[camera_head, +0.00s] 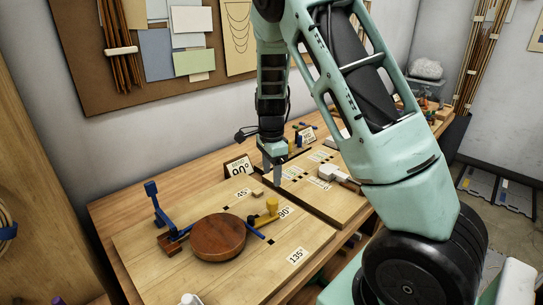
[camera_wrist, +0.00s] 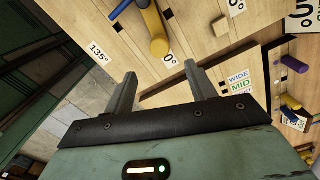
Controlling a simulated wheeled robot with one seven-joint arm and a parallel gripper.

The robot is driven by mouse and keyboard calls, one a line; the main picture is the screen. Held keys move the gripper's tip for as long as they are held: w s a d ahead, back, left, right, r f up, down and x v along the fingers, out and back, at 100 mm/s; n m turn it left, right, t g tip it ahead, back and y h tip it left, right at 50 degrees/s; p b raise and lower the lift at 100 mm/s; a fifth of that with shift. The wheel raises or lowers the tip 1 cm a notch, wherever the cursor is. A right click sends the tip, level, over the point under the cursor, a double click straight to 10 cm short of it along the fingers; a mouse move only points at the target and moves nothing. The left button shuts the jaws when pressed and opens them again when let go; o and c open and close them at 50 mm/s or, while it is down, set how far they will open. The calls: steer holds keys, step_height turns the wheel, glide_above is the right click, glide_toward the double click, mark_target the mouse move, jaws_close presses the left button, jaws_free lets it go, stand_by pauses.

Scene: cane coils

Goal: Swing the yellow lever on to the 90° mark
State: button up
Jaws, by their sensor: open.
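The yellow lever (camera_head: 271,206) stands on the wooden board, just right of the round brown disc (camera_head: 218,238). Its upright handle also shows in the wrist view (camera_wrist: 154,32), end toward the camera. The 90° label (camera_head: 285,212) lies close beside it, and also shows in the wrist view (camera_wrist: 170,58). I cannot tell how exactly the lever lines up with the mark. My gripper (camera_head: 273,178) is open and empty, above and behind the lever. In the wrist view its fingers (camera_wrist: 160,72) are spread apart, with nothing between them.
A 45° label (camera_head: 242,194) and a 135° label (camera_head: 297,256) lie on the same board. A tall blue post (camera_head: 153,194) rises at the left of the disc. A small wooden block (camera_head: 257,193) lies near the lever. A 90° card (camera_head: 238,168) stands behind. A second board (camera_head: 345,205) lies right.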

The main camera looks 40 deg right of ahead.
step_height(320, 180, up, 6)
steer(key=shift+r, duration=0.15)
stand_by(0.6)
